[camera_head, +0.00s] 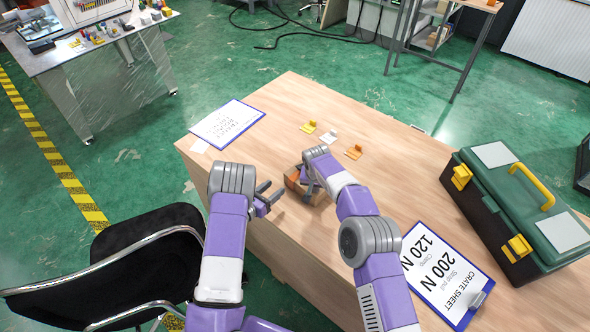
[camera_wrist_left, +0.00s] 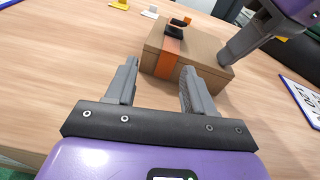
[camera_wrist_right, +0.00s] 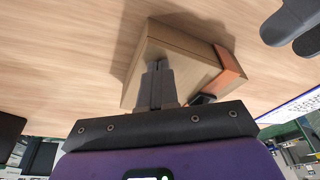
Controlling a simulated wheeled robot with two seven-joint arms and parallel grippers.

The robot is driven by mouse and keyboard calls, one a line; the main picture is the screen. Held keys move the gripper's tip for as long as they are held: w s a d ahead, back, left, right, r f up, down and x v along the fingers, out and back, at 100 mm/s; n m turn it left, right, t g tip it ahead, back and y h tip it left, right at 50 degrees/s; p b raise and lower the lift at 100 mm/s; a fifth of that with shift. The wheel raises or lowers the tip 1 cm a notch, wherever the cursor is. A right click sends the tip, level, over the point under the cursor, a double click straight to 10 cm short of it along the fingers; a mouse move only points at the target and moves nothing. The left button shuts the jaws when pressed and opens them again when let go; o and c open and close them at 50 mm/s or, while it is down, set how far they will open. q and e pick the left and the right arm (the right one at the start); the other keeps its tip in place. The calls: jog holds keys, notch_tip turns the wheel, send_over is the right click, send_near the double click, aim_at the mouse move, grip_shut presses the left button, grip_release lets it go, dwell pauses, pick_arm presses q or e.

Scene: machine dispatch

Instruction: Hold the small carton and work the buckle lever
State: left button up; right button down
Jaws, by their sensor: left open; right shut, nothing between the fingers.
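The small carton (camera_wrist_left: 205,55) is a brown box on the wooden table, with an orange strap (camera_wrist_left: 167,62) around it. A black buckle (camera_wrist_left: 175,28) with an orange lever part sits on its top. In the head view the carton (camera_head: 291,183) is partly hidden by my right arm. My left gripper (camera_wrist_left: 158,74) is open, its fingers pointing at the strapped side, with the carton not between them. My right gripper (camera_wrist_right: 158,68) is shut and empty against or just beside the carton's other end; I cannot tell if it touches.
Yellow (camera_head: 309,127), white (camera_head: 329,136) and orange (camera_head: 354,152) small pieces lie behind the carton. A crate sheet clipboard (camera_head: 440,270) and green toolbox (camera_head: 520,210) are at right. Another clipboard (camera_head: 228,122) lies at the far left corner. A black chair (camera_head: 110,265) stands left of the table.

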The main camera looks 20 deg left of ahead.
aim_at(298, 168)
pick_arm(q)
jog(key=shift+s+a+f, duration=0.1)
jog(key=shift+s+f, duration=0.05)
jog(key=shift+f, duration=0.35)
jog(key=shift+r, duration=0.1)
jog(key=shift+d+r+m+t+h, duration=0.3)
jog(key=shift+r+m, duration=0.1)
jog(key=shift+r, duration=0.2)
jog(key=shift+d+r+m+t+h, duration=0.2)
jog(key=shift+r+m+h, duration=0.15)
jog(key=shift+r, duration=0.2)
jog(key=shift+w+d+r+m+h, duration=0.25)
jog(key=shift+w+r+m+h, duration=0.1)
jog(key=shift+r, duration=0.1)
jog(key=x, duration=1.1)
jog(key=shift+w+d, duration=0.1)
jog(key=shift+w, duration=0.25)
jog(key=shift+f, duration=0.1)
